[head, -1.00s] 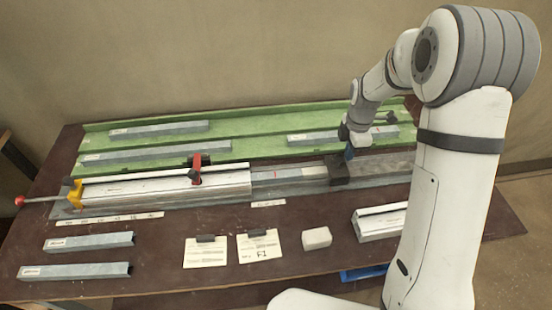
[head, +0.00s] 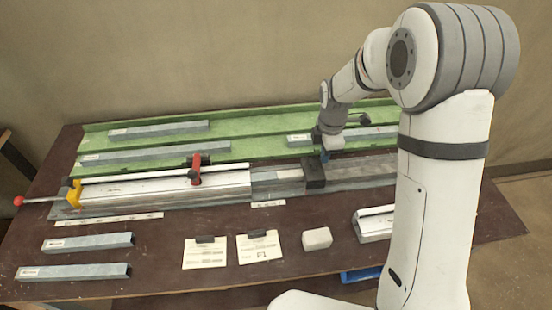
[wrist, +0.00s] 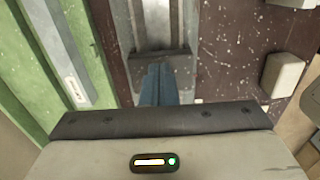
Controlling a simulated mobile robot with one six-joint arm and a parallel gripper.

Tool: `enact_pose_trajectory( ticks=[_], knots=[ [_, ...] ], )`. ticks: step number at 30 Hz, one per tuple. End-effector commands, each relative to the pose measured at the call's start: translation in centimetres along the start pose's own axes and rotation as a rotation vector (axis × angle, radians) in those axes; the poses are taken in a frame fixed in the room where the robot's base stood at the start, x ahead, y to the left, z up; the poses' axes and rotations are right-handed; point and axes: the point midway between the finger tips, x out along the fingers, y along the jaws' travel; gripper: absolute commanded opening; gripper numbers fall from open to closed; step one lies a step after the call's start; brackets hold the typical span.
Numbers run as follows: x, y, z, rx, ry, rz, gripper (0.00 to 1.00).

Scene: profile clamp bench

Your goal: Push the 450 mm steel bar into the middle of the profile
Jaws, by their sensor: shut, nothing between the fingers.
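The silver profile (head: 140,187) lies along the bench under a red clamp (head: 195,170). The grey steel bar (head: 278,174) lies in line with it and shows between the profile's right end and a dark block (head: 315,177); its left part is hidden, seemingly inside the profile. In the wrist view the bar (wrist: 152,28) runs up to the block (wrist: 140,62). My gripper (head: 325,155) is shut and empty, low at the block's right side. Its blue fingertips (wrist: 165,72) overlap the block in the wrist view and appear to touch it.
A green rack (head: 235,135) with several bars stands behind. Two bars (head: 88,243) lie front left. Two note cards (head: 205,254), a pale block (head: 317,238) and a short profile piece (head: 372,226) lie in front. A yellow stop (head: 74,194) with a red-knobbed rod is at the left end.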

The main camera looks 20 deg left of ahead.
Motion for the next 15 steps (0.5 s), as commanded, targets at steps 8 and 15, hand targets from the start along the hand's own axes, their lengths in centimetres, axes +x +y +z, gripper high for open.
enact_pose_trajectory(
  ticks=[8, 15],
  knots=[
    [0.0, 0.0, -2.3, -0.003, 0.001, 0.0, 0.0],
    [0.0, 0.0, -4.1, -0.003, 0.001, 0.0, 0.0]
  ],
)
